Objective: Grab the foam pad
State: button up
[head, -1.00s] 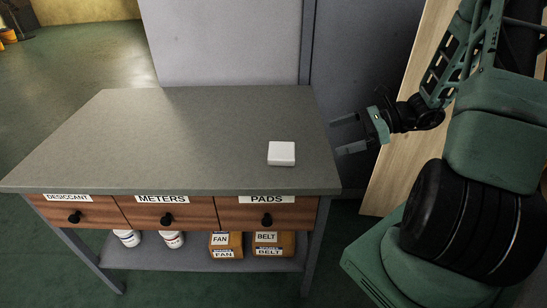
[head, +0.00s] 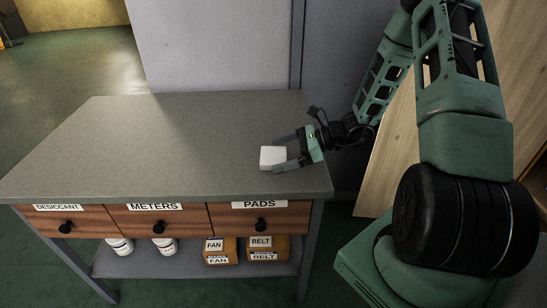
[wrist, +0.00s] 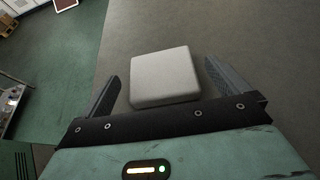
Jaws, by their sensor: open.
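The foam pad (head: 272,157) is a small white square block lying flat on the grey tabletop near its right edge. In the wrist view the pad (wrist: 163,77) sits ahead of my gripper, with its near part between the two fingers. My gripper (head: 280,151) reaches in from the right, low over the table, with one finger on the far side of the pad and one on the near side.
The bench top (head: 150,150) is otherwise clear. Its front has drawers labelled DESICCANT (head: 62,218), METERS (head: 155,217) and PADS (head: 260,217). White bottles and boxes (head: 221,250) labelled FAN and BELT stand on the lower shelf. A grey wall panel (head: 212,45) rises behind the bench.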

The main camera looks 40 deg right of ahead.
jog(key=shift+x, duration=1.4)
jog(key=c, duration=1)
jog(key=shift+r, duration=0.1)
